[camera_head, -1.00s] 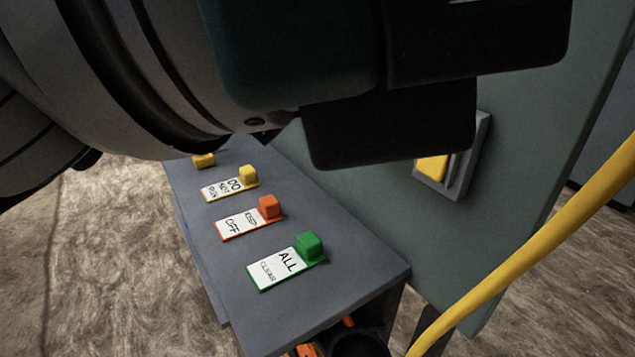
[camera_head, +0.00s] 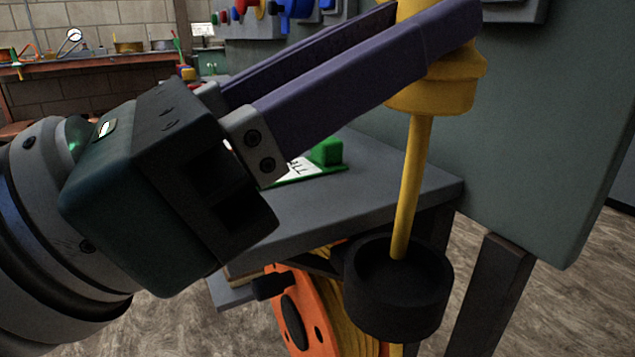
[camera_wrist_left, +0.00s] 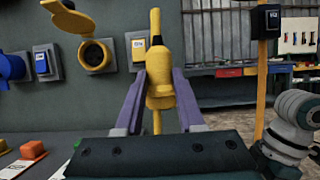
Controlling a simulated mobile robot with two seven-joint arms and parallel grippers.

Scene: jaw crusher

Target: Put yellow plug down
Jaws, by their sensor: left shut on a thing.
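The yellow plug (camera_head: 430,88) is between the purple fingers of my left gripper (camera_head: 435,18), which is shut on it. Its top is cut off by the upper edge of the head view. In the left wrist view the plug (camera_wrist_left: 159,72) stands upright between the fingers. A yellow cable (camera_head: 412,180) hangs from the plug's lower end to a round black cup (camera_head: 398,295). The plug is above the cup, apart from it. My right gripper does not show.
A grey shelf with a green button (camera_head: 326,152) is behind my left gripper. An orange cable reel (camera_head: 298,312) sits under it. A grey cabinet panel (camera_head: 540,150) stands at right. The left wrist view shows an open yellow-lidded socket (camera_wrist_left: 94,56) on the panel.

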